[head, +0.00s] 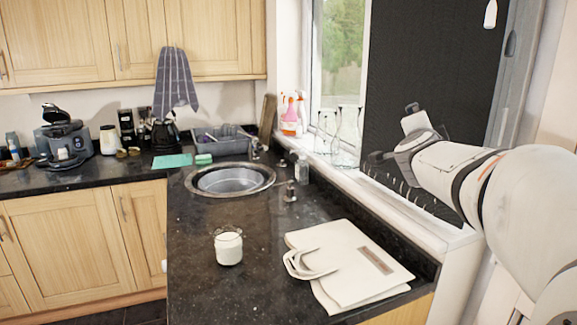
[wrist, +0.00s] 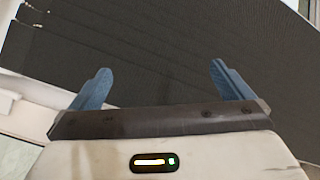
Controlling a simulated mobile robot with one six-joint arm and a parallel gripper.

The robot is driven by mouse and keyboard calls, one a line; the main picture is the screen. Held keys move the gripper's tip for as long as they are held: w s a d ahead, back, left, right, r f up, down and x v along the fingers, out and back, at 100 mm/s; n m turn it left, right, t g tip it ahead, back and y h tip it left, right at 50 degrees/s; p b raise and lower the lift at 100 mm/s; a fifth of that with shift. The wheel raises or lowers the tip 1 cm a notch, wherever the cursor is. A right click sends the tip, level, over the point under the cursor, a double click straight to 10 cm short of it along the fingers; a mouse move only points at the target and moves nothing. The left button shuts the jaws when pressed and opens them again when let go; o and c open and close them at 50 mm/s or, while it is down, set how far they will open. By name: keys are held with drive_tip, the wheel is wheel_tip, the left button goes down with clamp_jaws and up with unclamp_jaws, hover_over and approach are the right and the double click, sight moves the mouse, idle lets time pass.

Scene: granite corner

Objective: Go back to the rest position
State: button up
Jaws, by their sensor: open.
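My gripper (wrist: 160,85) shows in the wrist view with its two blue fingers spread wide apart and nothing between them. A dark ribbed panel (wrist: 150,50) fills the view behind the fingers. In the head view my white arm reaches in from the right, and its end is raised in front of the dark panel (head: 415,75) beside the window, above the sill. The fingertips are hard to make out there. The gripper is well above the counter and apart from the things on it.
On the dark counter (head: 200,290) stand a glass jar of white contents (head: 228,246) and a white bag (head: 345,262) lying flat. A round sink (head: 230,179) is behind them. Spray bottles (head: 290,115) and glassware (head: 340,135) stand on the window sill, left of my arm.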

drive_tip(key=s+a+f+n+g+y+p, duration=0.1)
drive_tip(key=s+a+f+n+g+y, duration=0.2)
drive_tip(key=s+a+f+n+y, duration=0.35)
drive_tip(key=s+a+f+n+g+y, duration=0.3)
drive_tip(key=s+a+f+n, duration=0.25)
drive_tip(key=a+f, duration=0.35)
drive_tip(key=s+f+n+g+h, duration=0.1)
drive_tip(key=s+f+n+g, duration=0.1)
drive_tip(key=s+f, duration=0.4)
drive_tip(key=s+d+f+n+g+p, duration=0.1)
drive_tip(key=s+f+n+g, duration=0.2)
drive_tip(key=s, duration=0.9)
wheel_tip(320, 180, down, 4)
drive_tip(key=shift+f+g+h, duration=0.1)
drive_tip(key=shift+g+h, duration=0.25)
drive_tip(key=shift+g, duration=0.85)
